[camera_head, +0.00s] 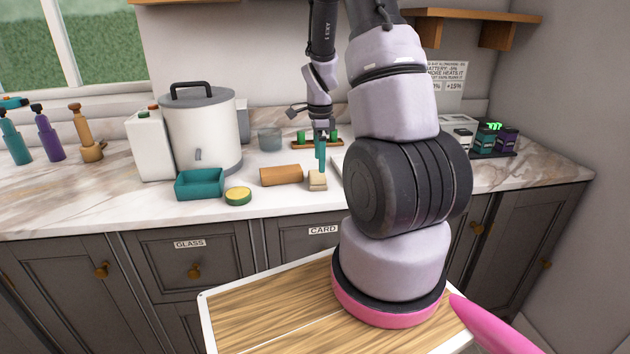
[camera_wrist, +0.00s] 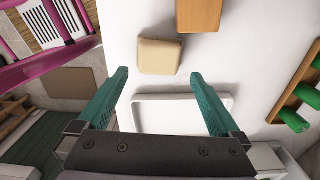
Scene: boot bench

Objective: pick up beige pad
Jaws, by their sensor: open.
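The beige pad (camera_head: 317,181) is a small block with rounded edges, lying on the marble counter near its front edge. In the wrist view the beige pad (camera_wrist: 160,56) lies just beyond the teal fingertips, between their lines and apart from them. My gripper (camera_head: 321,168) points down at the counter close to the pad in the head view. In the wrist view my gripper (camera_wrist: 158,76) is open, with nothing between its fingers.
An orange-brown block (camera_head: 281,175) lies left of the pad, with a round yellow-green item (camera_head: 238,196) and teal tray (camera_head: 200,184) further left. A rack with green pieces (camera_wrist: 290,115) stands nearby. A white-rimmed shallow tray (camera_wrist: 180,98) lies beneath the fingers in the wrist view.

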